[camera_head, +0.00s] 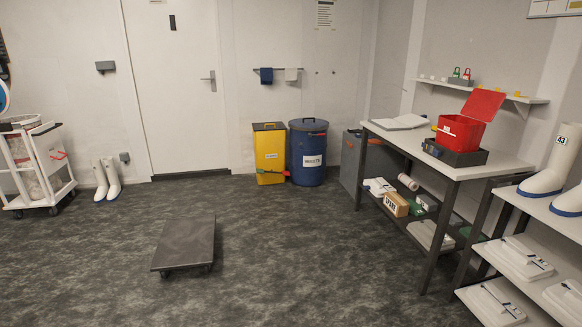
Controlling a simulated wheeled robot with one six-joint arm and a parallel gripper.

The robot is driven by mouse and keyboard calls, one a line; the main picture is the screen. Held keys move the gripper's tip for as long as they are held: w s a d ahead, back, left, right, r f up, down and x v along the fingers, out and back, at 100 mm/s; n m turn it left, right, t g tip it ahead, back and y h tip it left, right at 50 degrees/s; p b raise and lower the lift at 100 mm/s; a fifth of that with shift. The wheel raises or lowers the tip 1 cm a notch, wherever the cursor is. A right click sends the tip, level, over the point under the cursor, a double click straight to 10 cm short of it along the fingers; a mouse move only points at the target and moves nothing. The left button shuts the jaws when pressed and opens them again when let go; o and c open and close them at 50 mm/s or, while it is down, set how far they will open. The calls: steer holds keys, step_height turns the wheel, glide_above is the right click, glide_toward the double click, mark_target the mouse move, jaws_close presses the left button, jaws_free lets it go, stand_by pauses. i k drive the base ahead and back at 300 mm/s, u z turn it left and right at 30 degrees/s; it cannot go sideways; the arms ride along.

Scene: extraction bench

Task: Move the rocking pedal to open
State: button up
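No part can be named for certain as the rocking pedal. A dark bar with a reddish end (275,172) sits low across the front of the yellow bin (270,148), near floor level, and may be a pedal. It is too small to tell its tilt or position. My gripper is not in view.
A low dark wheeled platform (186,243) stands on the floor at centre left. A white cart (38,168) and white boots (106,178) are at left. A workbench (505,165) with a red box (460,132) and a boot rack (545,213) line the right.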

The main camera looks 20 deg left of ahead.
mark_target(259, 171)
steer(key=u, duration=0.15)
steer(key=i, duration=0.6)
steer(key=u, duration=0.7)
steer(key=i, duration=1.9)
steer(key=u, duration=0.6)
steer(key=i, duration=1.95)
steer(key=z, duration=0.2)
steer(key=i, duration=1.95)
steer(key=z, duration=0.55)
steer(key=i, duration=0.65)
steer(key=z, duration=0.1)
